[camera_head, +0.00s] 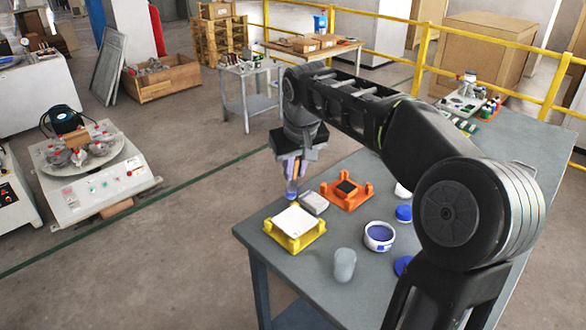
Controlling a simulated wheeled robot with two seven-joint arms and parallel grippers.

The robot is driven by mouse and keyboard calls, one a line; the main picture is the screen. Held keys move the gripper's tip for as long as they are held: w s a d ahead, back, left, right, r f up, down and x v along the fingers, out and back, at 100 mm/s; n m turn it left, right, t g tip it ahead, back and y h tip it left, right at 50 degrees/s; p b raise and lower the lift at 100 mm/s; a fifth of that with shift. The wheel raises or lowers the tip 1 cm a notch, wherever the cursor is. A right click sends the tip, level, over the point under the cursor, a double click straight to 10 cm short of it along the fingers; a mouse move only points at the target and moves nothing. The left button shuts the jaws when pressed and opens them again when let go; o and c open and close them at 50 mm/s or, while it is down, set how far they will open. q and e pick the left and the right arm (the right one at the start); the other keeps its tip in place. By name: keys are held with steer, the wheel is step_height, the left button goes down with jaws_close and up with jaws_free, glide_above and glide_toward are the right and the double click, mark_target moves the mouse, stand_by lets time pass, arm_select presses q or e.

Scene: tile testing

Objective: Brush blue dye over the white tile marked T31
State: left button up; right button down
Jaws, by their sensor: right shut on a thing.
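A white tile (295,220) lies on a yellow holder (293,240) near the left end of the grey table. No marking on it is legible at this size. My right gripper (295,160) points down behind the tile. It is shut on a brush (291,186), whose lower end is blue-violet. The brush tip is close to the far edge of the tile; I cannot tell whether it touches. The tile's visible face is white. A white tub of blue dye (379,236) stands open to the right. My left gripper is not in view.
An orange holder (328,190) with a dark piece (347,187) stands behind the tub. A small grey block (314,202) sits between the holders. A grey cup (344,266) stands at the front. Blue round pieces (404,213) lie right of the tub. My arm hides much of the table's right side.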

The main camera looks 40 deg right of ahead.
steer(key=shift+s, duration=0.1)
step_height(320, 180, down, 5)
steer(key=b, duration=0.4)
stand_by(0.5)
